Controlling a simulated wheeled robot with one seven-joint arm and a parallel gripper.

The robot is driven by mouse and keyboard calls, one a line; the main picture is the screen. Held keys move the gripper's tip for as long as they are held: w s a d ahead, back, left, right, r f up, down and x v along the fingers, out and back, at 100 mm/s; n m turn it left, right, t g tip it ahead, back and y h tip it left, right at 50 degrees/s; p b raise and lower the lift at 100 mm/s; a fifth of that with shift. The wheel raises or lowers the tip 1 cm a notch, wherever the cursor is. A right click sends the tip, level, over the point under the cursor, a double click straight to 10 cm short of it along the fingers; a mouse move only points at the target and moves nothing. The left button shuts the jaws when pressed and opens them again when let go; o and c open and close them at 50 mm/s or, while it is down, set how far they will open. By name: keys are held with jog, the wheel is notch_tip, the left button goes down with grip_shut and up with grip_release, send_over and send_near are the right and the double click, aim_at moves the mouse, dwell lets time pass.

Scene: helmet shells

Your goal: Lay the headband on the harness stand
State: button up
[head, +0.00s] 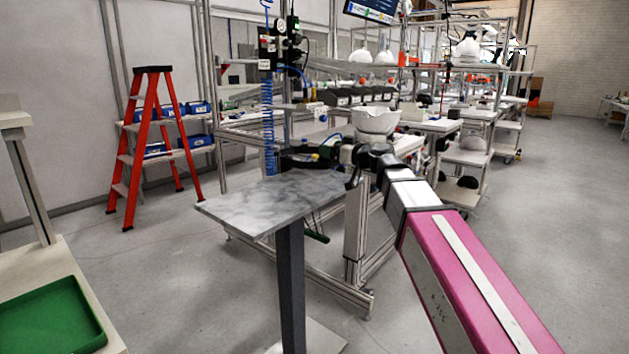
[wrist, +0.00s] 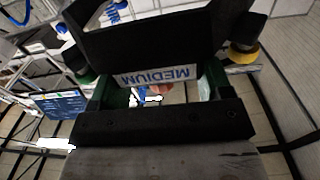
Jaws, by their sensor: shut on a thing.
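The headband (head: 316,163) looks like a dark band in the head view, just over the far edge of the grey marble-topped stand (head: 262,203), which I take for the harness stand. My gripper (head: 350,160) is shut on the right end of the band. The fingertips are small and dark there, and I cannot tell whether the band touches the top. The visible top of the stand is bare. In the wrist view, a black panel and bar fill the middle, with green parts and an upside-down label reading MEDIUM (wrist: 157,75); which part is the headband is unclear.
A white helmet shell (head: 376,121) stands on a fixture behind my gripper. A green tray (head: 50,318) lies on a bench at the lower left. A red stepladder (head: 150,140) stands behind it. Metal framing with blue hoses is beyond the stand. Floor left of the stand is clear.

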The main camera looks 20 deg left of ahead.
jog(key=shift+w+a+f, duration=0.15)
jog(key=shift+w+a, duration=0.1)
jog(key=shift+w, duration=0.1)
jog(key=w+f, duration=0.2)
jog(key=w, duration=0.1)
jog(key=w+a+f, duration=0.1)
jog(key=w+f, duration=0.1)
jog(key=w, duration=0.2)
jog(key=w+f, duration=0.2)
jog(key=w, duration=0.1)
jog(key=shift+w+a+f, duration=0.2)
jog(key=shift+a+f, duration=0.05)
jog(key=shift+a, duration=0.15)
jog(key=shift+f, duration=2.05)
jog(key=o, duration=1)
jog(key=shift+c, duration=0.2)
jog(key=v, duration=1.2)
